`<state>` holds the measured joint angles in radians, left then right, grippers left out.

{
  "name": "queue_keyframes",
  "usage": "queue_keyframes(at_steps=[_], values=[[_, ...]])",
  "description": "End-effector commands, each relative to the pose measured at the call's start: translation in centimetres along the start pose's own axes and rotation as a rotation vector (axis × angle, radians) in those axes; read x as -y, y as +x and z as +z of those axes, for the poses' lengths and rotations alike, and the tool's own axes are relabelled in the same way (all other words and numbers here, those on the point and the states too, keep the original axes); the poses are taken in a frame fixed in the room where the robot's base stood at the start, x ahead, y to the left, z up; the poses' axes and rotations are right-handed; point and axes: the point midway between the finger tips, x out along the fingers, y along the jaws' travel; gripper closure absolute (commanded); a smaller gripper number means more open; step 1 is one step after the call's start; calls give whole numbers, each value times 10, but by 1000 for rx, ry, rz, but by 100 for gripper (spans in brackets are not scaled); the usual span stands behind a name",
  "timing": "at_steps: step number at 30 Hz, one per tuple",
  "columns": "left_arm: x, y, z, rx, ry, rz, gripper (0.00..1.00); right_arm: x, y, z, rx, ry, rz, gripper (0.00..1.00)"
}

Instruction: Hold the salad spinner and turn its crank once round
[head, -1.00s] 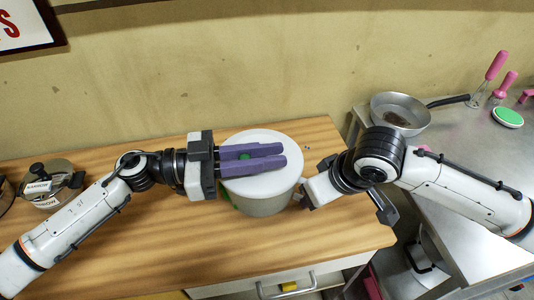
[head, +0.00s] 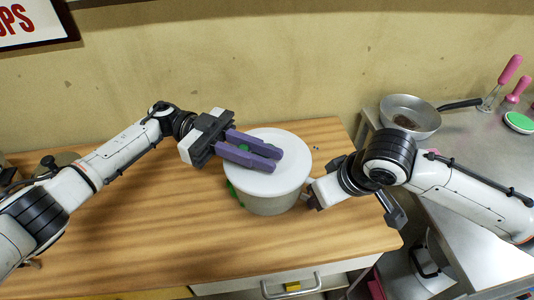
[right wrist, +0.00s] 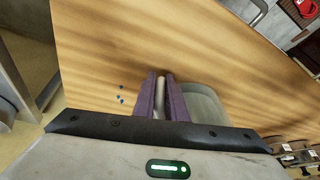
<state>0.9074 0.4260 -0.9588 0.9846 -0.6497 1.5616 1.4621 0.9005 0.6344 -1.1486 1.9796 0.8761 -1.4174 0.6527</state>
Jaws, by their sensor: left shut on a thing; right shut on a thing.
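The salad spinner (head: 268,199) is a pale round bowl with a white lid (head: 292,174), standing upright on the wooden table. A small part of its green crank (head: 245,148) shows between the purple fingers of my left gripper (head: 262,156), which is shut on it over the lid. Another green part shows at the bowl's left side. My right gripper (head: 306,196) is at the bowl's right side, its fingers mostly hidden in the head view. In the right wrist view, its purple fingers (right wrist: 161,95) are shut on the wall of the spinner (right wrist: 203,103).
The wooden table (head: 130,235) is clear in front and to the left. A metal pan (head: 410,113) and pink-handled tools (head: 510,69) stand on the steel counter at the right. A lidded pot (head: 62,160) is partly hidden behind my left arm.

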Motion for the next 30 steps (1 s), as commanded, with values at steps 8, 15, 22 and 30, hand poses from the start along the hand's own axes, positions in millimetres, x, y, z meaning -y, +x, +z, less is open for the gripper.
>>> queue_keyframes(at_steps=[8,15,22,30], values=[[0,-4,3,3,-5,131,100,1,-1,-1,-3,-1,-2,100],[0,-7,5,5,-8,208,100,1,-1,-1,-4,-2,-3,100],[-2,-10,4,6,-8,244,100,1,-1,-1,-5,-2,-3,100],[-3,-11,3,7,-8,255,100,1,-1,-2,-5,-1,-3,100]])
